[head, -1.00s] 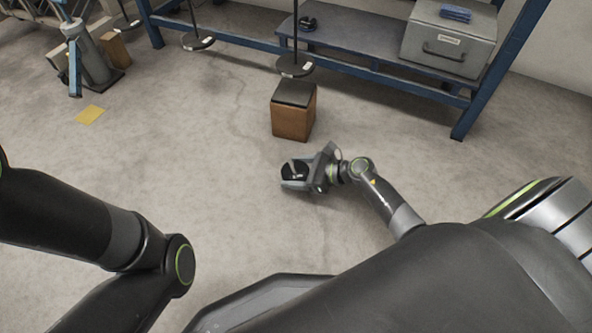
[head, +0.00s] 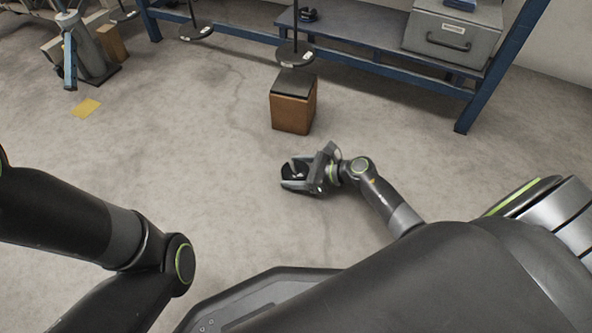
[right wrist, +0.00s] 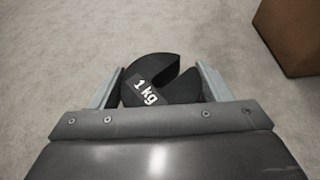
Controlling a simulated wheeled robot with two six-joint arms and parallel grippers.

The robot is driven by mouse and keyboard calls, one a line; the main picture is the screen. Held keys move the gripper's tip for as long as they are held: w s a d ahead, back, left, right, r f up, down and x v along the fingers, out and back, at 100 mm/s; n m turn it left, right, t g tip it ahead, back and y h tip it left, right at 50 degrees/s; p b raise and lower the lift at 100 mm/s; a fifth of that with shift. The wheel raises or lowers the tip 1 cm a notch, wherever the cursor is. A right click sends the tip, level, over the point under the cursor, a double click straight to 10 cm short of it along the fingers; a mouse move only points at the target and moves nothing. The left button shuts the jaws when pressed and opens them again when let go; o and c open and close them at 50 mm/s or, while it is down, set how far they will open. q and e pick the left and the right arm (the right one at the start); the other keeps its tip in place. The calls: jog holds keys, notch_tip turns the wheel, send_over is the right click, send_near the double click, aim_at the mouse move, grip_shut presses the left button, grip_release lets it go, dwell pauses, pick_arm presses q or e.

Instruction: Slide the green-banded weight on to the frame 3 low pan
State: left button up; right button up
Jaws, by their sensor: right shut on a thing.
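My right gripper (head: 292,178) is shut on a black slotted weight (head: 293,169), holding it above the floor. In the right wrist view the weight (right wrist: 150,92) sits between both fingers, with its slot opening to the upper right and "1 kg" in white on it. I see no green band on the side that shows. A round dark pan (head: 294,59) hangs on a rod above a block, beyond the gripper and apart from it. Two more hanging pans (head: 196,32) (head: 123,14) show farther left. No frame number is readable. My left gripper is out of view.
A brown block with a dark top (head: 292,106) stands on the floor under the nearest pan. Behind it is a blue-framed shelf (head: 365,45) with a grey case (head: 450,40). A yellow patch (head: 86,108) lies on the floor at left. Floor around the gripper is clear.

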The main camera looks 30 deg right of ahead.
jog(key=shift+w+f, duration=0.1)
jog(key=shift+f, duration=0.15)
dwell(0.4)
jog(key=o, duration=1.3)
jog(key=shift+o, duration=1.3)
jog(key=shift+f, duration=0.2)
jog(key=shift+s+d+r, duration=0.25)
jog(key=shift+s, duration=0.05)
jog(key=p+v, duration=0.7)
jog(key=v, duration=0.8)
jog(key=shift+s+d, duration=0.15)
jog(key=shift+s, duration=0.05)
jog(key=shift+s+d+r, duration=0.25)
jog(key=shift+s+d, duration=0.1)
jog(key=shift+s, duration=0.1)
